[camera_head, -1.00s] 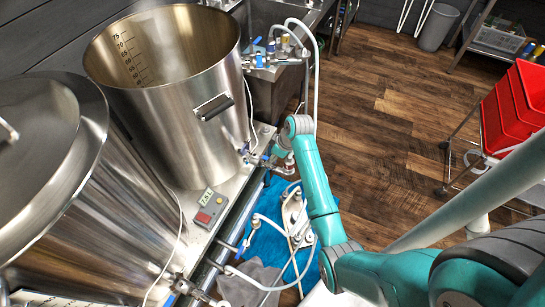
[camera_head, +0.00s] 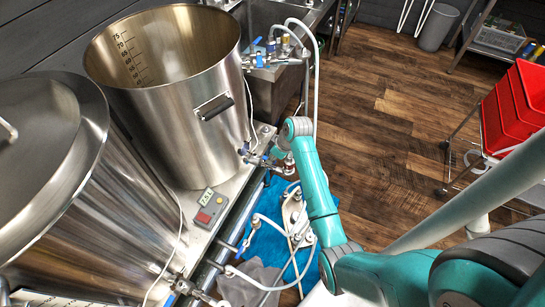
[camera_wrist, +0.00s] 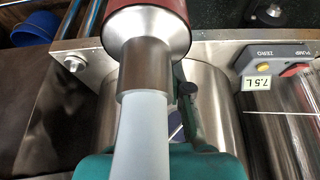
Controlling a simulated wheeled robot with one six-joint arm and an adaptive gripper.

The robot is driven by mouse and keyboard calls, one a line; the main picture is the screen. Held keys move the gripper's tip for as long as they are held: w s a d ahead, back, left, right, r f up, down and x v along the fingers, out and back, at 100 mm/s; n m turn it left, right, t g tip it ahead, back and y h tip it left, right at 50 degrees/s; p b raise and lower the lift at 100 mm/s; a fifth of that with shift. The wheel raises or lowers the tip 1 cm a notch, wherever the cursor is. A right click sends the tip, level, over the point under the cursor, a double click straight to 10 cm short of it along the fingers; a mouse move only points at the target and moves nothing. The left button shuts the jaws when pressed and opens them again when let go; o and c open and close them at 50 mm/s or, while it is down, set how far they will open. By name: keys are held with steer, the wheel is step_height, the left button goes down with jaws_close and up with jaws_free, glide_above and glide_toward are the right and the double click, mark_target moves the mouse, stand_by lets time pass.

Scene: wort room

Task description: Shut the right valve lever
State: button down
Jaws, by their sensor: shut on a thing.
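The right kettle's valve (camera_head: 254,160) sits low on the front of the tall open steel kettle (camera_head: 185,110), with small blue parts at its side. My gripper (camera_head: 268,160) is at this valve, and my teal arm comes down to it from the right. The lever is mostly hidden by the gripper in the head view. In the wrist view a pale hose and a steel fitting with a red collar (camera_wrist: 148,65) cover the middle. My gripper (camera_wrist: 184,100) shows behind them, dark and teal, closed at the valve. A sliver of blue shows beside it; the lever's exact angle is unclear.
A lidded kettle (camera_head: 90,200) stands at the left. A control box (camera_head: 210,208) with red and yellow buttons lies on the steel bench; its display reads 7.5 L in the wrist view. A pump with white hoses (camera_head: 298,215) stands on a blue cloth (camera_head: 265,245) below.

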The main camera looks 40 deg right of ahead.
steer(key=w+a+m+g+h, duration=0.2)
steer(key=a+m+h, duration=0.3)
steer(key=a+m, duration=0.4)
steer(key=shift+w+a+m, duration=0.15)
steer(key=shift+w+m, duration=0.7)
steer(key=shift+m, duration=2.75)
steer(key=c, duration=1.1)
jaws_free()
steer(key=v, duration=1.2)
steer(key=shift+w+a, duration=0.25)
